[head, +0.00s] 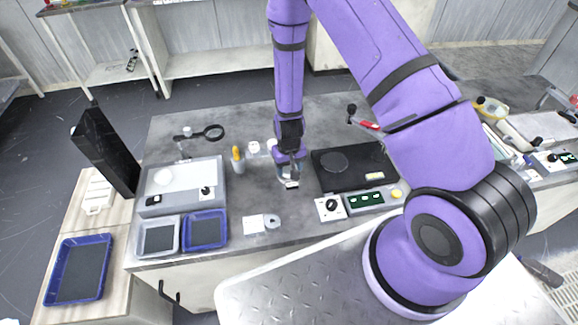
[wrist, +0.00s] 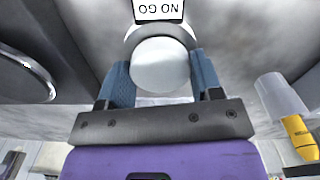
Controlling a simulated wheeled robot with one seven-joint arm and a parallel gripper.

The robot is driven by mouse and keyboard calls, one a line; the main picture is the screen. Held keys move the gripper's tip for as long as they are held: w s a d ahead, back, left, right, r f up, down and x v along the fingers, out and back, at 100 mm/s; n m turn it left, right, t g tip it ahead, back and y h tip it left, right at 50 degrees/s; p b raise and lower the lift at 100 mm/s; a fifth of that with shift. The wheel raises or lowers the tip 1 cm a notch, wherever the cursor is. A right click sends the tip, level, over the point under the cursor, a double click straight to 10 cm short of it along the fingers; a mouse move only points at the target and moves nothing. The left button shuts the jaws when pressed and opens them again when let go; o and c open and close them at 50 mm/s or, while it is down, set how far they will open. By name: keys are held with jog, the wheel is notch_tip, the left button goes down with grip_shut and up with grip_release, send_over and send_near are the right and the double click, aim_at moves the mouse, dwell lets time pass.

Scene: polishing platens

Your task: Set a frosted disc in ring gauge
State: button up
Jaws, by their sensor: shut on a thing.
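My gripper (wrist: 160,82) is shut on a round, pale frosted disc (wrist: 161,66), with one blue finger on each side of it. A grey ring gauge (wrist: 132,38) shows as an arc around the disc's far side in the wrist view. In the head view my gripper (head: 288,176) is low over the middle of the bench and hides the disc. The white label (head: 291,185) shows just in front of it.
A black unit with a round platen (head: 334,162) stands to the right. A yellow-topped bottle (head: 237,155) stands to the left. A small grey ring-shaped item (head: 272,221) and a white card (head: 252,226) lie in front. Trays (head: 205,246) sit front left.

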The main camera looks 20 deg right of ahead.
jog(key=shift+f, duration=0.15)
dwell(0.4)
jog(key=o, duration=1.1)
jog(key=shift+c, duration=0.2)
notch_tip(320, 180, up, 11)
dwell(0.7)
